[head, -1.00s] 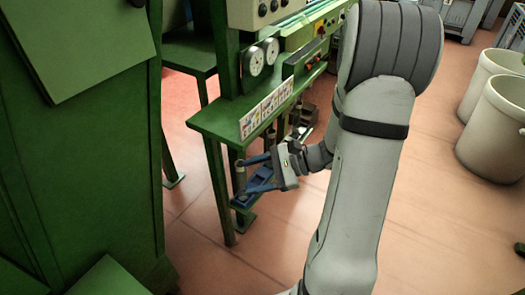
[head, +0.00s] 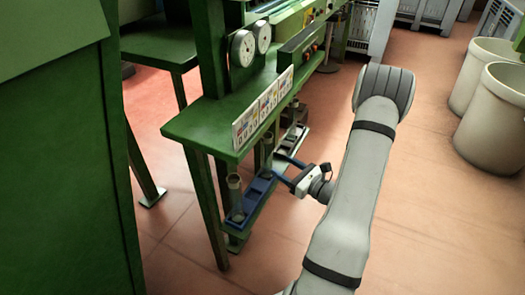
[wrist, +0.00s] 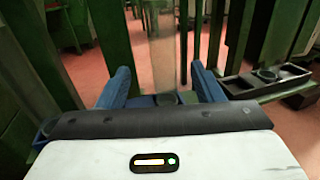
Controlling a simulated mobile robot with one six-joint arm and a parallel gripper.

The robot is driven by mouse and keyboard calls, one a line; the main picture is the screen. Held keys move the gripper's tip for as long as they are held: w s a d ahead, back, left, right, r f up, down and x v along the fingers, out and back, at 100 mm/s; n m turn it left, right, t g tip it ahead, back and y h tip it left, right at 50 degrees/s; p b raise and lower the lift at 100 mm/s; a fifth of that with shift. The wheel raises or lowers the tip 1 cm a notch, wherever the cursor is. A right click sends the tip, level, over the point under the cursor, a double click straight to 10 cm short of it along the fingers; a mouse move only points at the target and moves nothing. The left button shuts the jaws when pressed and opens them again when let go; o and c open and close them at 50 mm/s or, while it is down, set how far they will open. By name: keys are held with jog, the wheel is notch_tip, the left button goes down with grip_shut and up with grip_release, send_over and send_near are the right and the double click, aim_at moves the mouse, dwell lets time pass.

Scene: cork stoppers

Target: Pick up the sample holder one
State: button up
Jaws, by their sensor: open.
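Two grey, tube-like holders stand upright in the head view: a nearer one (head: 235,198) at the front end of a narrow blue tray (head: 258,188), and a farther one (head: 267,152) behind it. I cannot tell which is sample holder one. My gripper (head: 276,164) is open, with blue fingers pointing left at the farther holder. In the wrist view a clear, tube-like holder (wrist: 164,48) stands upright between the two spread fingers (wrist: 163,82). I cannot tell whether they touch it.
A green machine table (head: 190,125) with a picture card (head: 262,108) overhangs the tray. In the wrist view a dark tray (wrist: 285,76) with a round cup lies at right. Pale bins (head: 490,110) stand at the far right. The red floor (head: 290,245) in front is open.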

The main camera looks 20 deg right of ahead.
aim_at(271, 159)
jog(key=b+x, duration=0.1)
jog(key=x, duration=0.4)
jog(key=b+x, duration=0.1)
jog(key=x, duration=0.1)
jog(key=shift+w+d+f+b, duration=0.1)
jog(key=shift+w+f+b, duration=0.2)
jog(key=shift+w, duration=0.45)
jog(key=shift+r, duration=0.1)
jog(key=c, duration=1.1)
